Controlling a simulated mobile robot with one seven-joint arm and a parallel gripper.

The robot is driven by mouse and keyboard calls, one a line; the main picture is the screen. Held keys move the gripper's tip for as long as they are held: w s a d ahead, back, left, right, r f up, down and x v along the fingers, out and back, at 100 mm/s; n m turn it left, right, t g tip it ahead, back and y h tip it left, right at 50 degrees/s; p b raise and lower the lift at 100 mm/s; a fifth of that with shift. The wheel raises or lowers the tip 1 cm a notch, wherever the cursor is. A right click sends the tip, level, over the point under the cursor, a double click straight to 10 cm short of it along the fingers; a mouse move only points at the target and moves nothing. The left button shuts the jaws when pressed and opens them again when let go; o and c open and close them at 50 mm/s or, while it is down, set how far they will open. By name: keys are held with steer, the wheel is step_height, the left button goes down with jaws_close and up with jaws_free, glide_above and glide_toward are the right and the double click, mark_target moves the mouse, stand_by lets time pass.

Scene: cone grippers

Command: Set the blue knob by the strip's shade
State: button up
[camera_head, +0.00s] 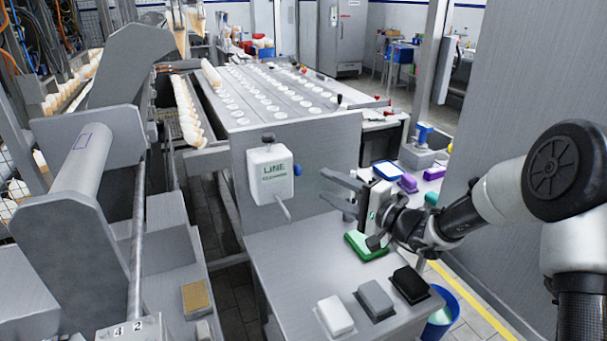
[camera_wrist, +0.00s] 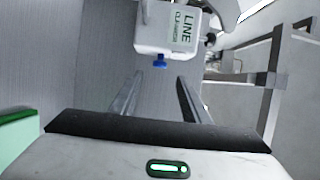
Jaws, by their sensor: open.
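The blue knob (camera_head: 297,170) sticks out from the right side of the white box marked LINE (camera_head: 270,175), which is mounted on the grey machine's end panel. In the wrist view, the knob (camera_wrist: 159,61) lies just beyond the fingertips, roughly centred between them. My gripper (camera_head: 326,186) is open and empty, right of the knob with its fingers towards the box; its fingers also show in the wrist view (camera_wrist: 160,80). They appear apart from the knob. I cannot pick out the strip or its shade in either view.
Below my gripper, a steel bench (camera_head: 285,270) holds a green pad (camera_head: 366,245) and white (camera_head: 335,315), grey (camera_head: 376,299) and black (camera_head: 410,284) blocks. A metal spout (camera_head: 283,209) hangs under the box. A blue bin (camera_head: 440,310) stands right of the bench.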

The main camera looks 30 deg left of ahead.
steer(key=x, duration=0.9)
steer(key=shift+a, duration=0.25)
steer(key=shift+w, duration=0.1)
steer(key=c, duration=1)
steer(key=shift+r, duration=0.1)
